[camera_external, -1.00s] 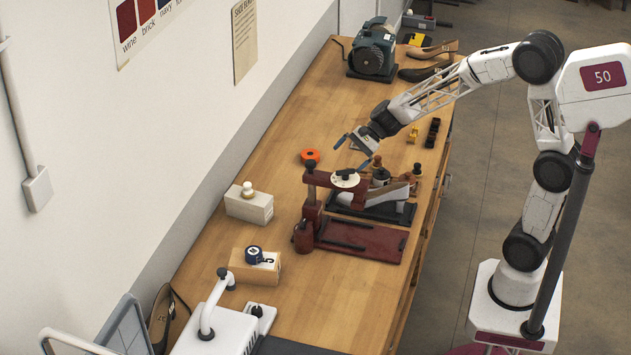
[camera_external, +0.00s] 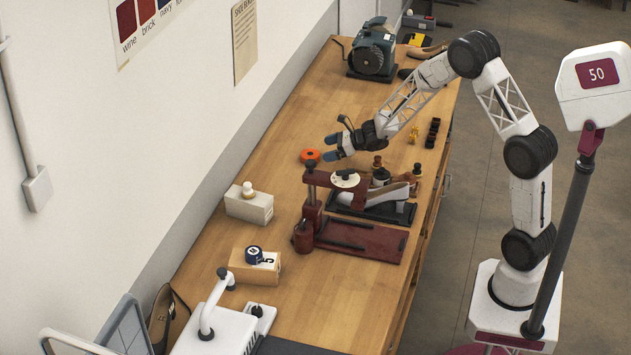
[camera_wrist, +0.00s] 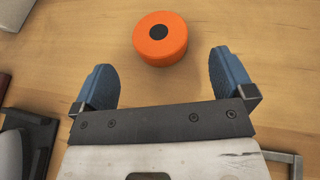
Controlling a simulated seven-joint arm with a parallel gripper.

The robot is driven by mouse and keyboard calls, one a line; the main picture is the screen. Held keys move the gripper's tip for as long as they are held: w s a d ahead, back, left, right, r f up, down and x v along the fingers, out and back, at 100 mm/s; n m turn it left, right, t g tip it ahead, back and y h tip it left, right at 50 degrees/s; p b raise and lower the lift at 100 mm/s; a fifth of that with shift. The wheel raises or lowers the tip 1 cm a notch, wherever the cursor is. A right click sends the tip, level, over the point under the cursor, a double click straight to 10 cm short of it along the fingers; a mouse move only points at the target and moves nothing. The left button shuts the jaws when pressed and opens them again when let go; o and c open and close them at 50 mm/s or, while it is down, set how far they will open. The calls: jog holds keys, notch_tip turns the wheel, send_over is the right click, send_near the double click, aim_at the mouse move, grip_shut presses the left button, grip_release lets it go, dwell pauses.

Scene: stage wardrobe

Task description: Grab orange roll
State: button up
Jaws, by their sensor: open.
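The orange roll (camera_external: 310,155) lies flat on the wooden bench, a short disc with a dark centre. In the wrist view the orange roll (camera_wrist: 160,39) is ahead of my fingertips, roughly centred between the two blue fingers. My gripper (camera_external: 330,147) is open and empty, just to the right of the roll in the external view and pointing toward it. The gripper (camera_wrist: 163,78) shows both blue fingers spread wide in the wrist view. The fingers appear apart from the roll.
A dark red press (camera_external: 312,205) stands in front of the roll, with a black tray (camera_external: 390,213) beside it. A cream box (camera_external: 247,208) is at the front left. A bench grinder (camera_external: 372,52) stands at the far end. The bench behind the roll is clear.

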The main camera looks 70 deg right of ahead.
aim_at(309, 153)
jog(key=shift+w, duration=0.1)
dwell(0.3)
jog(key=shift+x, duration=1.2)
jog(key=shift+w+f, duration=0.1)
jog(key=shift+x, duration=2.5)
jog(key=shift+a, duration=0.1)
jog(key=c, duration=1)
jog(key=shift+r, duration=0.3)
